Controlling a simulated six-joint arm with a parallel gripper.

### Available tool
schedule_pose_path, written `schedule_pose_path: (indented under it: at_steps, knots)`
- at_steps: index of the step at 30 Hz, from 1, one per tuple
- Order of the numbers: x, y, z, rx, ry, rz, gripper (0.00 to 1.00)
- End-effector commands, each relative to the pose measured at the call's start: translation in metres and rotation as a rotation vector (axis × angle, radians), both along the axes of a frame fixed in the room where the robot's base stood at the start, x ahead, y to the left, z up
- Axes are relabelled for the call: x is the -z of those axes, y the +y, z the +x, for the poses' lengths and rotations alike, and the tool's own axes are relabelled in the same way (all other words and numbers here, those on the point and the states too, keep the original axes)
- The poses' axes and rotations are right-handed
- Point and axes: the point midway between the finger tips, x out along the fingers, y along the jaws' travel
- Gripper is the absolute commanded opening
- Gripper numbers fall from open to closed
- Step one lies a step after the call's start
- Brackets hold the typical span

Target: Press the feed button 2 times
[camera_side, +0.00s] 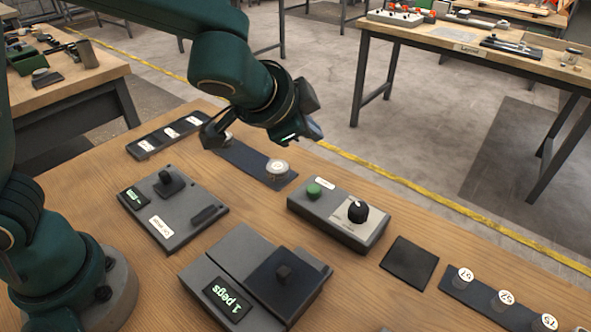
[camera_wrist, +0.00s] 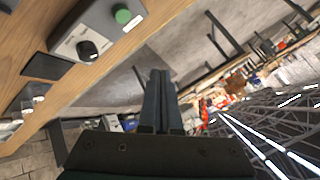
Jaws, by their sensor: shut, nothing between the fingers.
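The green button (camera_side: 314,190) is on the grey control box (camera_side: 335,215), left of a black knob (camera_side: 357,211) on a pale plate. I take it for the feed button; the small label beside it is unreadable. The button also shows at the top of the wrist view (camera_wrist: 122,15). My gripper (camera_side: 208,138) is tilted, reaching left above the table's far side, up and to the left of the box and apart from the button. In the wrist view its fingers (camera_wrist: 160,78) are together with nothing between them.
A grey unit (camera_side: 215,262) with a display reading "1 pegs" stands in front of the box. Another grey panel (camera_side: 180,210) lies left. A dark strip (camera_side: 245,163) with a round piece (camera_side: 277,168) lies below my wrist. A black pad (camera_side: 409,263) and numbered pieces (camera_side: 502,299) are right.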

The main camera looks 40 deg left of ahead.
Motion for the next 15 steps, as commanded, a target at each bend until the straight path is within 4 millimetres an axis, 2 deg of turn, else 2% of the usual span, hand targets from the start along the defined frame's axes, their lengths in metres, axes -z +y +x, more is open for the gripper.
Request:
schedule_pose_path:
  at_steps: [8, 15]
  knots:
    - [0.01, 0.0, 0.0, 0.0, 0.003, 0.005, 0.0]
    - [0.041, 0.0, -0.001, 0.002, 0.006, 0.006, 0.0]
